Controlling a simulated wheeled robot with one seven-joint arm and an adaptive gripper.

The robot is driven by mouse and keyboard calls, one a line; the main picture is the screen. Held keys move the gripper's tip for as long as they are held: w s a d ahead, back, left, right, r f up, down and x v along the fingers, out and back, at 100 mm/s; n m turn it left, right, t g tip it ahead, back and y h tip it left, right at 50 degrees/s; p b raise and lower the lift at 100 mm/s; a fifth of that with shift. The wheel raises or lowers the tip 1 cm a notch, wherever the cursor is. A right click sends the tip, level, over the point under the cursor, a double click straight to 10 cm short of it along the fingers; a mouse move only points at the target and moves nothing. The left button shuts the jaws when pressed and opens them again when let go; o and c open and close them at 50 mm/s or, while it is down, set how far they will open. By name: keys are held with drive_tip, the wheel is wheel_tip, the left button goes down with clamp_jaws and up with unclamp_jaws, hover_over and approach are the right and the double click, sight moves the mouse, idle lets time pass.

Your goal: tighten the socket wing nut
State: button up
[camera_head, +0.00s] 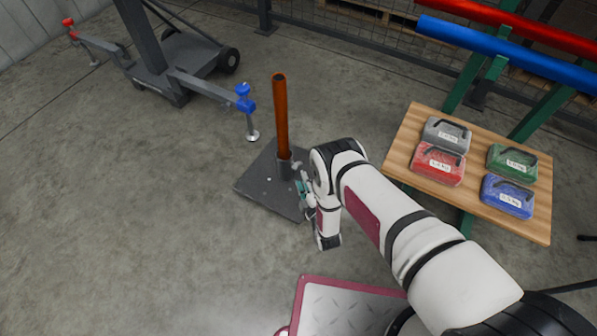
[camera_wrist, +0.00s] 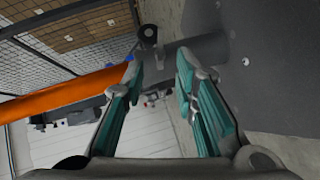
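An orange pole (camera_head: 281,115) stands upright in a grey socket (camera_head: 285,168) on a dark square base plate (camera_head: 262,183). The pole also shows in the wrist view (camera_wrist: 65,93), with the socket (camera_wrist: 208,47) beyond my fingers. A small dark rounded part (camera_wrist: 148,34) at the socket looks like the wing nut; its wings are not clear. My gripper (camera_wrist: 160,72) is open, with a gap between its teal pads and nothing clearly held. In the head view my gripper (camera_head: 303,187) is low beside the socket, on its right. Whether a fingertip touches the nut cannot be told.
A wooden table (camera_head: 408,150) on the right bears several coloured weights. Blue (camera_head: 500,52) and red (camera_head: 520,25) bars cross above it. A wheeled grey stand (camera_head: 175,62) with a blue-capped foot (camera_head: 245,100) is at upper left. The floor at left is clear.

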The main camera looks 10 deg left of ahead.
sight(298, 168)
drive_tip(key=b+x, duration=0.3)
drive_tip(key=x, duration=0.4)
drive_tip(key=shift+w+a+f, duration=0.1)
drive_tip(key=shift+w+a, duration=0.05)
drive_tip(key=shift+w, duration=0.1)
clamp_jaws()
